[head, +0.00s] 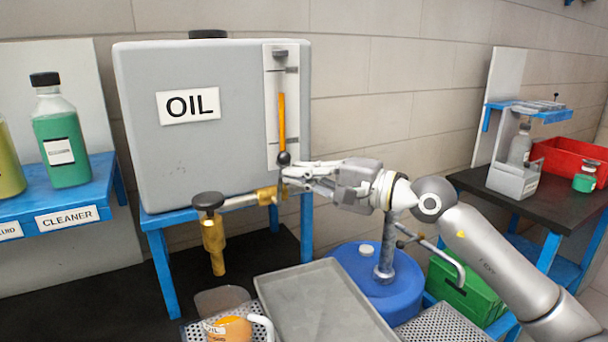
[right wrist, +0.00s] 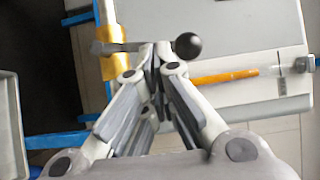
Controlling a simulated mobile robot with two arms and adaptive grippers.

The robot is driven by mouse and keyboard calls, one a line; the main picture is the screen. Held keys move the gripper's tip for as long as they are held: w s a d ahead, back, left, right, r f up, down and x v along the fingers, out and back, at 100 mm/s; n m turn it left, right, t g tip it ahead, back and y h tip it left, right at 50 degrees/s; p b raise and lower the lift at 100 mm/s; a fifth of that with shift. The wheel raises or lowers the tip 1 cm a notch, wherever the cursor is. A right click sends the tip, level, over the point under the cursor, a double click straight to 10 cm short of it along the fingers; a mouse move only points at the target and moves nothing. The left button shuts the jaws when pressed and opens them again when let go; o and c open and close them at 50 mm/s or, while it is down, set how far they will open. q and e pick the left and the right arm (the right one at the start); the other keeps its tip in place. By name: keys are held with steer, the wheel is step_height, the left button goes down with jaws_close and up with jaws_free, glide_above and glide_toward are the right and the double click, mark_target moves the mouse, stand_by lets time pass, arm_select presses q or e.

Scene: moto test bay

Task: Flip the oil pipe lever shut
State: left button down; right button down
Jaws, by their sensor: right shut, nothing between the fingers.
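The grey oil tank (head: 150,130) stands on a blue stand, with a grey-and-brass pipe (head: 240,201) running out low at its front. The pipe's lever has a black ball knob (head: 284,158) and stands up from the brass valve (head: 266,195). In the right wrist view the knob (right wrist: 188,45) and the brass valve (right wrist: 115,50) show on either side of my fingertips. My right gripper (head: 287,177) is shut and empty, its tips at the lever just below the knob; they hide part of the rod (right wrist: 104,47). I cannot tell whether they touch it. My left gripper is out of view.
A spout with a black cap (head: 208,200) hangs at the pipe's left end, above a clear jug (head: 220,300). A grey tray (head: 325,305) and a blue drum (head: 375,275) stand below my right arm. A gauge with an orange column (head: 282,120) is just above the knob.

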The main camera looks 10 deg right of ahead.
steer(key=shift+a, duration=0.15)
stand_by(0.6)
stand_by(0.4)
steer(key=v, duration=1.2)
steer(key=shift+r, duration=0.25)
